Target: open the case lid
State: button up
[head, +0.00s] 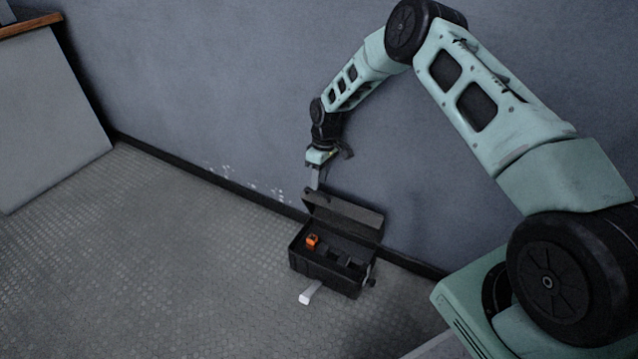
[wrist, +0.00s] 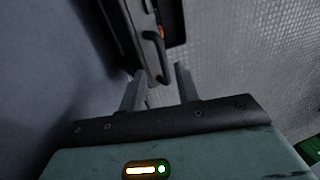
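The black case (head: 326,279) stands on the floor against the wall. Its lid (head: 343,214) is raised, leaning back toward the wall, and the inside shows. My gripper (head: 315,181) is above the lid's upper left edge. In the wrist view my gripper (wrist: 160,74) has its two fingers apart. A dark handle (wrist: 155,48) on the lid (wrist: 121,28) reaches down close to the fingertips; I cannot tell whether they touch it. An orange item (head: 312,240) sits inside the case at the left.
A pale grey piece (head: 310,293) sticks out at the case's front, low down. The wall (head: 220,90) is close behind the lid and my gripper. A grey panel or cabinet (head: 50,110) stands at the far left. The floor (head: 170,270) left of the case is clear.

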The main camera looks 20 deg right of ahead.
jog(key=r, duration=0.2)
jog(key=r+p, duration=0.1)
jog(key=r, duration=0.3)
jog(key=shift+w+a, duration=0.25)
jog(key=shift+w, duration=0.05)
